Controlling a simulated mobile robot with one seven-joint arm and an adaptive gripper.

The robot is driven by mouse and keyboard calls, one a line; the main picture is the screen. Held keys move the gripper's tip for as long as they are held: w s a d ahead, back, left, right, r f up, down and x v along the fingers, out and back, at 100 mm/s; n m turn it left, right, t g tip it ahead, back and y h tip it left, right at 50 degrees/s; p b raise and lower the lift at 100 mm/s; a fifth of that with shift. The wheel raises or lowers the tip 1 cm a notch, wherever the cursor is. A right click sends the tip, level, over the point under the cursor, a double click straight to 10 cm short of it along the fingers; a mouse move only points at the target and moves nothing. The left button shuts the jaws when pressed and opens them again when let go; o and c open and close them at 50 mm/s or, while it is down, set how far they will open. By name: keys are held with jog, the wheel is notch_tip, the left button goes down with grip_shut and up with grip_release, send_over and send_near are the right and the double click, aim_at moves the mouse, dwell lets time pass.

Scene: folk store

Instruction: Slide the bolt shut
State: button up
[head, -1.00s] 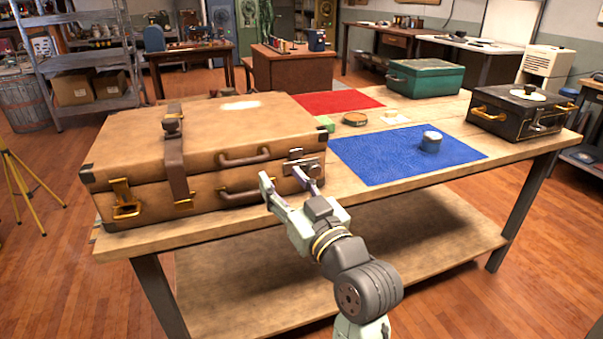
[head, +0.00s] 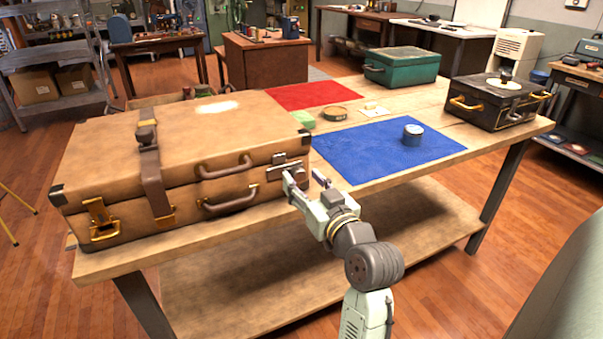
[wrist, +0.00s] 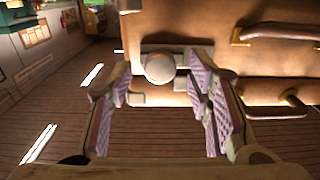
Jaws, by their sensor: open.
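The tan suitcase (head: 120,145) lies on the left of the wooden table. A metal bolt (head: 285,166) is on its front face near the right corner. In the wrist view the bolt's round grey knob (wrist: 160,68) stands out from its plate (wrist: 150,48). My gripper (head: 305,178) is open in front of the bolt. In the wrist view my gripper's fingers (wrist: 162,85) stand on either side of the knob, with gaps on both sides. I cannot tell how far the tips reach past the knob. In the head view the left finger partly covers the bolt.
Two brown handles (head: 228,201) and a brass latch (head: 103,222) are on the suitcase front. A blue mat (head: 370,155) with a round tin (head: 412,135) lies right of it. A green case (head: 402,66) and a black case (head: 497,102) stand farther right.

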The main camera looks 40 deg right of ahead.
jog(key=shift+x, duration=0.8)
jog(key=shift+c, duration=0.3)
grip_shut()
